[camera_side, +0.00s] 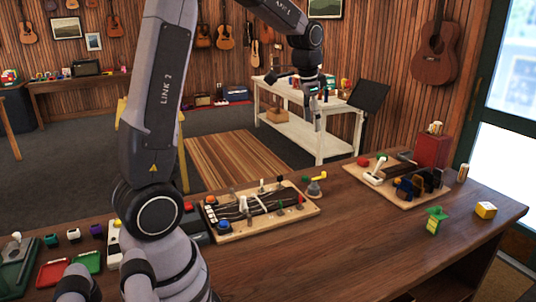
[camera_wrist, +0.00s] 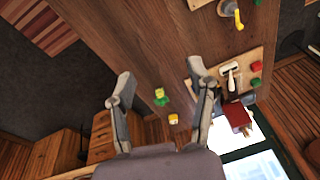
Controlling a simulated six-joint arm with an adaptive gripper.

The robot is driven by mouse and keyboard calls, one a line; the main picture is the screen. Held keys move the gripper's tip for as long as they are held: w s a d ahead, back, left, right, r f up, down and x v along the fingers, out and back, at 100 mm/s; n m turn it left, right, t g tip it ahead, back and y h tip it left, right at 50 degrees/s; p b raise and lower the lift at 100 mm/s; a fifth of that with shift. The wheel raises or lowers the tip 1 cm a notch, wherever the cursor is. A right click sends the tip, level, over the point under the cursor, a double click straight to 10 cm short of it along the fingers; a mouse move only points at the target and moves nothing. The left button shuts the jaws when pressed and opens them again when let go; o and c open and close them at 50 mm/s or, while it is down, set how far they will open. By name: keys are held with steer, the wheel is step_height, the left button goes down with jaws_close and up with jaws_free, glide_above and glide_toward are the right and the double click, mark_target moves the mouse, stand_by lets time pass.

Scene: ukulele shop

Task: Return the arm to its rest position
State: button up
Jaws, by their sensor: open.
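My gripper (camera_side: 318,122) hangs from my raised arm in the side view, well above and behind the wooden workbench (camera_side: 330,240). In the wrist view my gripper (camera_wrist: 160,76) shows two fingers spread wide, open, with nothing between them in its grasp. A green and yellow piece (camera_side: 435,221) stands on the bench at the right, also seen below through the fingers in the wrist view (camera_wrist: 161,97). A yellow block (camera_side: 485,210) lies near the bench's right end, and it also shows in the wrist view (camera_wrist: 173,119).
A board with cables and knobs (camera_side: 262,211) lies mid-bench. Another board (camera_side: 395,187) at the right carries a white-handled tool and dark parts, with a red box (camera_side: 431,150) behind it. Red and green trays (camera_side: 52,272) sit at left.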

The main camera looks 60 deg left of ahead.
steer(key=s+d+r+n+t, duration=0.1)
steer(key=s+d+r, duration=0.25)
steer(key=s, duration=0.25)
steer(key=s+d+r+t, duration=0.1)
steer(key=s+d+r, duration=0.2)
steer(key=s+d, duration=0.25)
steer(key=s+d+f+n+t, duration=0.1)
steer(key=s+d+f, duration=0.1)
steer(key=s, duration=1)
steer(key=shift+d+h, duration=0.4)
steer(key=shift+d, duration=0.2)
